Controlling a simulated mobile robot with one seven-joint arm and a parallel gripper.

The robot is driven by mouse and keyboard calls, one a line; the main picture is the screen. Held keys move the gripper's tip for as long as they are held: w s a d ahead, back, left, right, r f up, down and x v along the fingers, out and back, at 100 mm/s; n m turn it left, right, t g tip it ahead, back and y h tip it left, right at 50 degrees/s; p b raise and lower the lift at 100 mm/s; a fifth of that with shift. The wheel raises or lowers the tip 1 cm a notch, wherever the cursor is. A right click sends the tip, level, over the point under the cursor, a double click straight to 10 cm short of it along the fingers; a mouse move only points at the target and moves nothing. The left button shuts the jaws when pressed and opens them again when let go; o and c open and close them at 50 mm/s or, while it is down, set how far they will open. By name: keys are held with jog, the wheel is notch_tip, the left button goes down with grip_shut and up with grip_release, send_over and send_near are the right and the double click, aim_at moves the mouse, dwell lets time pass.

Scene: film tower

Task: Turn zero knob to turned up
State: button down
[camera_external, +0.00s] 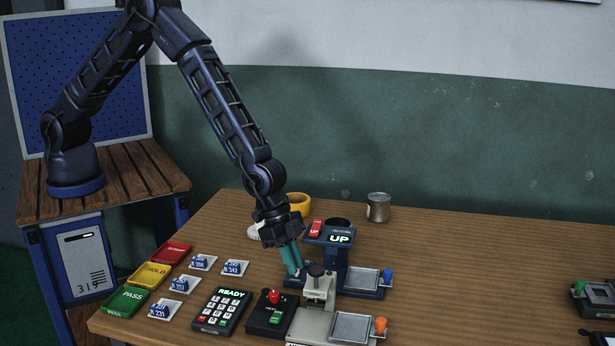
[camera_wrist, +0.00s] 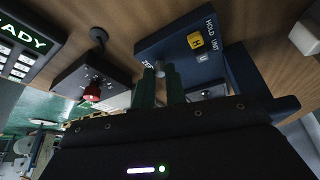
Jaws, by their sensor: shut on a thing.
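The small grey zero knob (camera_wrist: 160,71) sits at the panel's edge, beside a partly hidden label. My gripper (camera_external: 297,270) points down at the left end of the blue unit. Its teal fingers (camera_wrist: 160,76) are shut on the zero knob, one on each side. The knob is hidden by the fingers in the external view, and its turned angle cannot be read.
A grey unit (camera_external: 310,326) with a black-topped post stands close in front. A black box with a red knob (camera_external: 273,297) and a keypad reading "READY" (camera_external: 221,311) lie left. A yellow ring (camera_external: 299,203) and a can (camera_external: 378,207) stand behind. The table's right middle is clear.

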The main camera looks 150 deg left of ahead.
jog(key=shift+m, duration=0.5)
jog(key=c, duration=1.4)
grip_release()
jog(key=shift+c, duration=0.2)
jog(key=v, duration=1)
jog(key=shift+s+r, duration=0.2)
jog(key=shift+r, duration=0.2)
jog(key=shift+a, duration=0.15)
